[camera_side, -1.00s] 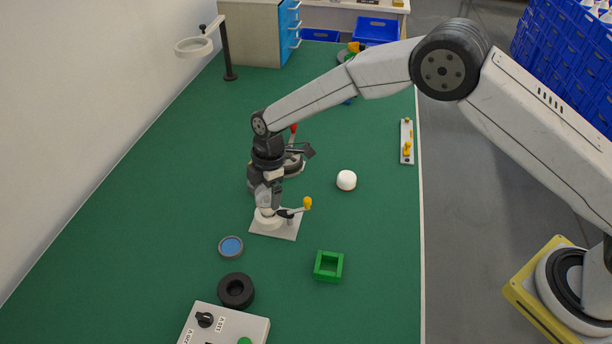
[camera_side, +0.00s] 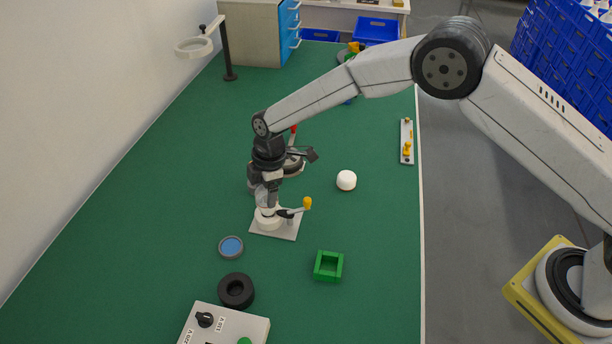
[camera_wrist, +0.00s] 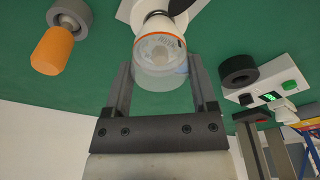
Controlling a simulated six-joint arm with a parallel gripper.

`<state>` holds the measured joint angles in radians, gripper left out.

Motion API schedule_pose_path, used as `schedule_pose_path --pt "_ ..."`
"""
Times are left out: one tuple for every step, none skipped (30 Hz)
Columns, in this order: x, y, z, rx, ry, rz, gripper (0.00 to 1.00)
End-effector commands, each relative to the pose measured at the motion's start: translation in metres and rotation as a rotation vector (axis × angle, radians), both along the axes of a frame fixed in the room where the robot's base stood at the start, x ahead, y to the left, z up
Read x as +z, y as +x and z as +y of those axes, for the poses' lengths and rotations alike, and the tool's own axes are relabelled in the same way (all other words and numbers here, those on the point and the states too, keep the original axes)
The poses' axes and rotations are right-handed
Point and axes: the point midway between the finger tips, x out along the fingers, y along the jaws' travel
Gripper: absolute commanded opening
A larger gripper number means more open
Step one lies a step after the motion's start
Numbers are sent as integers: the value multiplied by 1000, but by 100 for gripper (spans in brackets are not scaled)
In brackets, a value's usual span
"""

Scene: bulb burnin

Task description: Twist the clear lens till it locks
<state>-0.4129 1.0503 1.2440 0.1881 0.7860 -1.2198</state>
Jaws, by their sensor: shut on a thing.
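The clear lens (camera_wrist: 160,76) is a see-through cup with an orange ring at its upper edge in the wrist view. It sits against the white round base (camera_side: 268,222), which stands on a pale square plate (camera_side: 285,232) in the side view. My gripper (camera_wrist: 160,85) is shut on the lens, one finger on each side of it. In the side view my gripper (camera_side: 268,196) points down over the base. The inside of the base is hidden by the lens and fingers.
Nearby are a blue-faced disc (camera_side: 231,246), a black ring (camera_side: 236,290), a green square frame (camera_side: 328,265), a white dome (camera_side: 346,180) and a switch box (camera_side: 228,325). The green table right of the base is mostly free.

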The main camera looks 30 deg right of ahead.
Motion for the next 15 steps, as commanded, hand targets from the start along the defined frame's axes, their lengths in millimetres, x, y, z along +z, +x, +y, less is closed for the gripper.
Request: schedule_pose_path --pt "-1 -1 0 -32 -1 1 20" --pt "-1 -1 0 -51 -1 1 20" --pt "-1 -1 0 -76 -1 1 20" --pt "-1 -1 0 -91 -1 2 20" --pt "-1 -1 0 -104 -1 2 20" --pt "-1 -1 0 -117 -1 2 20" --pt "-1 -1 0 -125 -1 2 20" --pt "-1 -1 0 -129 -1 1 20" --pt "-1 -1 0 -133 -1 2 20" --pt "-1 -1 0 -133 -1 2 20" --pt "-1 -1 0 -133 -1 2 20" --pt "-1 -1 0 -133 -1 2 20" --pt "-1 -1 0 -133 -1 2 20" --pt "-1 -1 0 -133 -1 2 20" --pt "-1 -1 0 -133 -1 2 20"
